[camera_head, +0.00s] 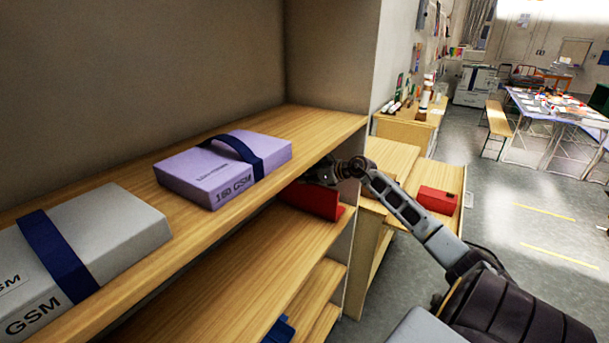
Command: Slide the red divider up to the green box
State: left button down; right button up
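A red panel (314,200), which looks like the red divider, stands on the shelf below the top board, near the right side wall. Its upper left part is hidden under the top board. My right arm comes in from the right, and its dark gripper (322,173) is at the panel's upper edge, partly hidden by the board's edge. I cannot tell whether its fingers are open, shut or touching the panel. No green box shows in this view. My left gripper is not in view.
A purple box (205,180) and a grey box (115,238), both with blue straps, lie on the top shelf (318,126). A blue item (279,330) is low on the unit. A red box (437,199) sits on the cabinet to the right.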

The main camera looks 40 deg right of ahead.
jog(key=shift+w+a+f, duration=0.1)
jog(key=shift+w+a, duration=0.05)
jog(key=shift+w, duration=0.2)
jog(key=shift+c, duration=0.2)
grip_shut()
